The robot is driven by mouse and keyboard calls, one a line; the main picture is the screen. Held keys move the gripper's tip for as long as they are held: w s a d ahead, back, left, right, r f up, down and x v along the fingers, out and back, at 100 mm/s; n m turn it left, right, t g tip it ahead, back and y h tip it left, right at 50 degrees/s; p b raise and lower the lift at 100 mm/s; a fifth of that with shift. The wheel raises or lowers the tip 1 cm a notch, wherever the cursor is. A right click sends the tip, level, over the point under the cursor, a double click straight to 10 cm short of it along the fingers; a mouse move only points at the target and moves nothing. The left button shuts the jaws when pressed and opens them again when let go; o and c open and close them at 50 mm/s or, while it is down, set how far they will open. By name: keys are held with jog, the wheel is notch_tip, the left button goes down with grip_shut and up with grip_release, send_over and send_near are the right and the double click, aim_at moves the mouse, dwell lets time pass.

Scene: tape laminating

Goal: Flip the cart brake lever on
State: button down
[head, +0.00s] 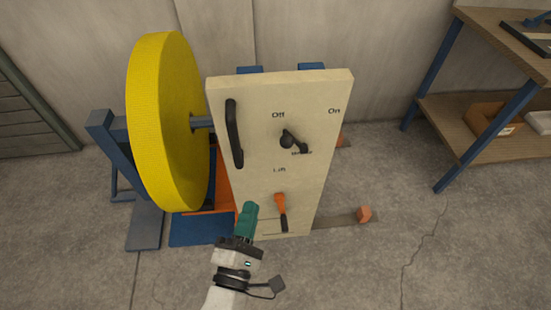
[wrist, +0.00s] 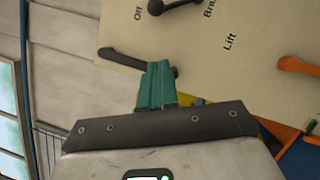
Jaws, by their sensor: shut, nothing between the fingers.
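The cart's upright cream panel (head: 255,110) carries a black brake lever (head: 292,142) below the printed words Off and On. The lever's arm points down and right, partly covering the Brake label. In the wrist view, part of the lever (wrist: 172,6) shows at the top edge, near the word Off. My gripper (head: 250,206) has teal fingers, shut and empty. It is low in front of the panel's left side, below and left of the brake lever and apart from it. The fingers also show in the wrist view (wrist: 158,68).
An orange Lift lever (head: 280,203) sits just right of my gripper. A black grab handle (head: 234,135) is on the panel's upper left. A large yellow roll (head: 165,120) stands left of the panel. A wooden bench (head: 480,125) is at right, with open floor before it.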

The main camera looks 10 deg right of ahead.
jog(key=p, duration=0.1)
send_near(289, 143)
jog(key=w+a+f, duration=0.2)
jog(key=w+a, duration=0.2)
jog(key=w, duration=0.1)
jog(key=shift+w+d+r+p, duration=0.2)
jog(key=shift+w+d, duration=0.1)
jog(key=shift+d, duration=0.35)
jog(key=shift+w+d+r+p, duration=0.2)
jog(key=shift+w+d, duration=0.15)
jog(key=shift+d, duration=0.3)
jog(key=shift+w+d+r+p, duration=0.2)
jog(key=shift+w+d, duration=0.1)
jog(key=shift+d, duration=0.35)
jog(key=shift+d+r+m, duration=0.35)
jog(key=shift+m, duration=0.35)
jog(key=shift+d+r+m+g, duration=0.7)
jog(key=shift+d+r+m, duration=0.15)
jog(key=shift+m, duration=0.35)
jog(key=d+r+m+g+y, duration=0.1)
jog(key=d+m+g, duration=0.1)
jog(key=d+m, duration=0.6)
jog(key=shift+d+g+y, duration=0.3)
jog(key=shift+d+y, duration=0.1)
jog(key=shift+d, duration=0.05)
